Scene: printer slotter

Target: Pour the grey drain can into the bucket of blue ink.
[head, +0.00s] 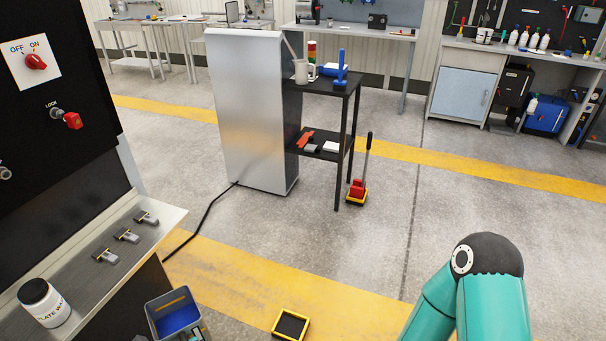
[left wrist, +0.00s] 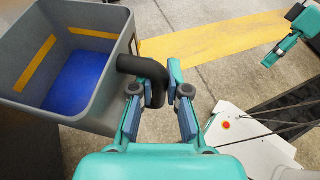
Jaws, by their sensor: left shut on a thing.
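A grey square-sided container (left wrist: 117,22) with blue at its bottom and a yellow strip inside fills the upper left of the left wrist view. It also shows at the bottom of the head view (head: 165,299), below the metal ledge. My left gripper (left wrist: 156,82) is shut on a black curved handle-like piece (left wrist: 140,64), right beside the container's wall. I cannot tell whether this piece joins the container or belongs to a separate can. No separate grey can is clearly seen. A teal part of my right arm (left wrist: 287,47) shows at the upper right; its finger state is unclear.
A black-and-yellow tray (head: 291,325) lies on the floor. A tall metal cabinet (head: 246,110) and a black side table (head: 343,91) stand behind.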

